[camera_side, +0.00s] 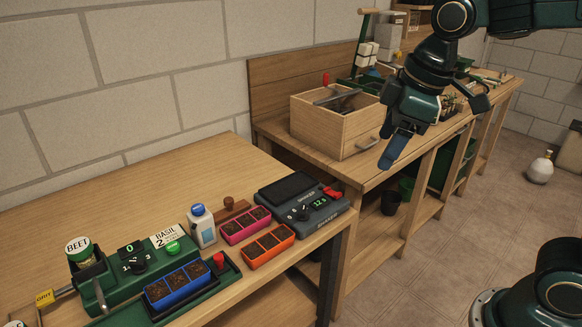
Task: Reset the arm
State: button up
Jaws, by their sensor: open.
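My gripper (400,147) hangs in the air at the upper right, in front of the wooden drawer box on the back bench. It points down and to the left. Its jaws are open and I see nothing held between them. One blue finger shows clearly; the other is largely hidden from this side. It is well above and to the right of the things on the near bench.
On the near bench stand a green seeder (110,283) holding a blue tray (178,285), pink (246,226) and orange (268,247) soil trays, a white bottle (202,227) and a dark shaker (313,213). The wooden box (332,128) stands behind my gripper.

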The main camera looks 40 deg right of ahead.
jog(key=s+d+f+m+t, duration=0.1)
jog(key=s+d+m, duration=0.1)
jog(key=s, duration=0.4)
jog(key=s+d+f+m+t, duration=0.1)
jog(key=s+d+m, duration=0.1)
jog(key=s+m, duration=0.3)
jog(key=shift+s+d+f, duration=0.15)
jog(key=shift+s+f, duration=0.05)
jog(key=shift+s, duration=0.55)
